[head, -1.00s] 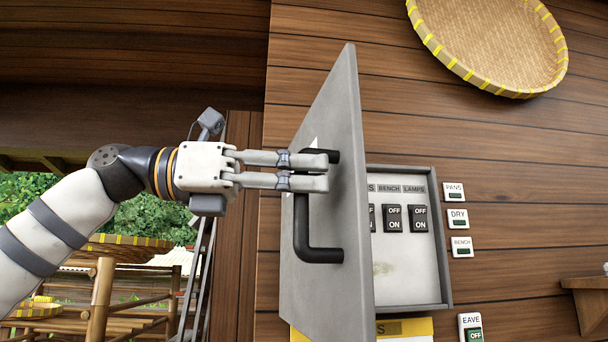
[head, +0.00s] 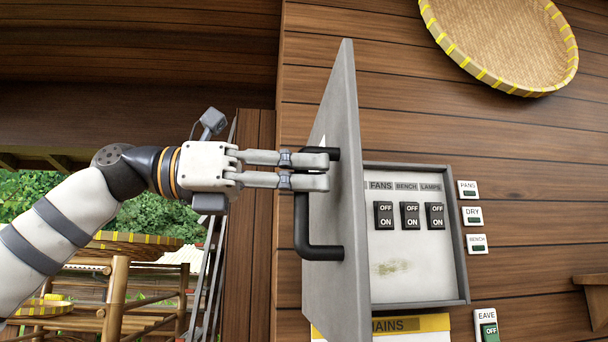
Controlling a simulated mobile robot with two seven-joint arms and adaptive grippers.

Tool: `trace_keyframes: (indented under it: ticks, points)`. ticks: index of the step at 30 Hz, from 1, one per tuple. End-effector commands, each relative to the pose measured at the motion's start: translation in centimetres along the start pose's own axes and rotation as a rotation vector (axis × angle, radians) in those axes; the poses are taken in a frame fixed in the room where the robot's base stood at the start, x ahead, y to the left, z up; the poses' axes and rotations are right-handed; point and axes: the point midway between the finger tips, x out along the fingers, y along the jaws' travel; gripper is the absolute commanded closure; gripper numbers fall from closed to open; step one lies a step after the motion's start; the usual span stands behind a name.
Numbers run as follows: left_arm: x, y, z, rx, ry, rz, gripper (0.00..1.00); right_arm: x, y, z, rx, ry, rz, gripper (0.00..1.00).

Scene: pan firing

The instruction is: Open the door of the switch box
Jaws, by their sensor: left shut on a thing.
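The switch box (head: 464,250) is a grey box on the wooden wall, with several black OFF/ON switches inside, labelled FANS, BENCH and LAMPS. Its grey door (head: 343,110) stands swung well out from the box, seen at a steep angle. A black handle (head: 319,252) is on the door's outer face. My left gripper (head: 328,172) reaches in from the left, its fingers shut on the upper part of the handle. The fingers cover part of the handle. My right gripper is not in view.
Small labelled switches, PANS (head: 468,189), DRY (head: 472,215) and BENCH (head: 477,243), sit right of the box, with an EAVE switch (head: 487,328) below. A yellow MAINS panel (head: 415,325) is under it. A woven tray (head: 505,40) hangs above. Bamboo racks (head: 115,290) stand lower left.

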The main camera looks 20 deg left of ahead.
Motion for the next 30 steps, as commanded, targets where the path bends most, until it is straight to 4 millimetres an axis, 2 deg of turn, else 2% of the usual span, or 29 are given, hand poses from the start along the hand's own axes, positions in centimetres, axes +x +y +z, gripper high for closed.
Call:
trace_keyframes:
  ticks: [1, 3, 4, 14, 17, 24, 27, 30]
  points:
    - [0.1, 0.0, -0.2, -0.001, 0.006, -0.002, 0.84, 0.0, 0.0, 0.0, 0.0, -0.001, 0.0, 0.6]
    - [0.1, 0.0, -0.2, -0.001, 0.005, -0.002, 0.69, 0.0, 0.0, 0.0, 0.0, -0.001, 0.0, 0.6]
    - [0.1, 0.0, -0.2, -0.001, 0.005, -0.002, 0.65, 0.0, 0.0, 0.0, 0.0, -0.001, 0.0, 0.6]
    - [-0.4, 0.0, 0.0, 0.0, 0.001, 0.001, 0.65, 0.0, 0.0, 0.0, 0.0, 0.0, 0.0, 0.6]
    - [-2.3, 0.1, 0.0, -0.001, -0.002, 0.002, 0.65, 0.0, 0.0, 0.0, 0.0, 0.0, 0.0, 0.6]
    - [-8.8, 0.1, 0.0, -0.002, -0.001, 0.002, 0.65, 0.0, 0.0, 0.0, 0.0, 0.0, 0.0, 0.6]
    - [-10.6, 0.1, 0.0, -0.001, 0.001, 0.002, 0.65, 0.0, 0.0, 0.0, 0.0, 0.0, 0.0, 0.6]
    - [-11.6, 0.0, -0.1, -0.001, 0.002, -0.001, 0.65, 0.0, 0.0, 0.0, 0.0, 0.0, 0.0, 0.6]
